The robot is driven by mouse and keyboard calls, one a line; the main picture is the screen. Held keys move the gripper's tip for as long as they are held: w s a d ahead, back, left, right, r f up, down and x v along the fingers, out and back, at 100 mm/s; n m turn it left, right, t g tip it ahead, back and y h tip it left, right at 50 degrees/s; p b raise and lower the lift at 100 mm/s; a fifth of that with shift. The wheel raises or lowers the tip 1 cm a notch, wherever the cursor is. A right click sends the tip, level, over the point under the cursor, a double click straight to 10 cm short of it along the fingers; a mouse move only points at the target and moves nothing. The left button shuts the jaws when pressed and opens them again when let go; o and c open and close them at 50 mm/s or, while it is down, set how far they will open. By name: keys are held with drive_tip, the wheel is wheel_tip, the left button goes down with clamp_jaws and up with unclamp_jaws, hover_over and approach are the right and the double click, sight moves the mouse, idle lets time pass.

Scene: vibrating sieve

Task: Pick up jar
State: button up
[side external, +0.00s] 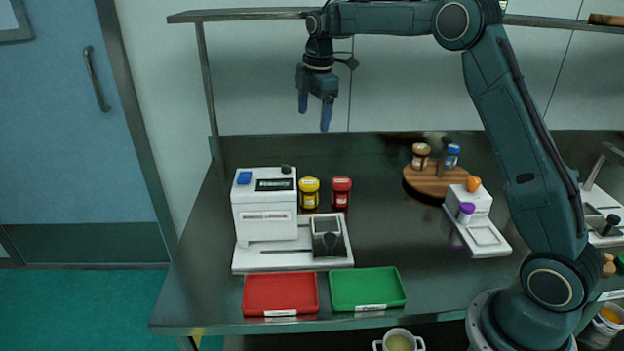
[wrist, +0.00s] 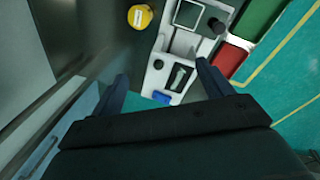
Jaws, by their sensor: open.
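Several small jars stand on the dark bench. A yellow jar (side external: 309,193) and a red-lidded jar (side external: 341,193) stand side by side, just right of the white machine. A brown jar (side external: 420,156) and a blue-lidded jar (side external: 452,156) stand on a round wooden board at the back right. My gripper (side external: 316,110) is open and empty, high above the bench and pointing down. In the wrist view, the yellow jar (wrist: 140,17) shows at the top, beyond the spread fingers (wrist: 160,85). The red-lidded jar is not seen there.
The white machine (side external: 265,215) stands on the left, with a red tray (side external: 281,293) and a green tray (side external: 367,289) in front. A white device with a purple-capped item (side external: 466,211) stands right. A shelf (side external: 240,15) runs overhead. The bench middle is clear.

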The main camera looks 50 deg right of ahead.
drive_tip(key=w+d+f+n+g, duration=0.1)
drive_tip(key=w+d+f+n, duration=0.3)
drive_tip(key=f, duration=0.3)
drive_tip(key=n, duration=0.1)
hover_over(309, 182)
wheel_tip(309, 182, down, 8)
drive_tip(key=shift+s+r+g, duration=0.1)
drive_tip(key=shift+s+g, duration=0.05)
drive_tip(key=shift+g, duration=0.15)
wheel_tip(309, 182, down, 7)
drive_tip(key=shift+f, duration=0.8)
drive_tip(key=shift+f, duration=2.6)
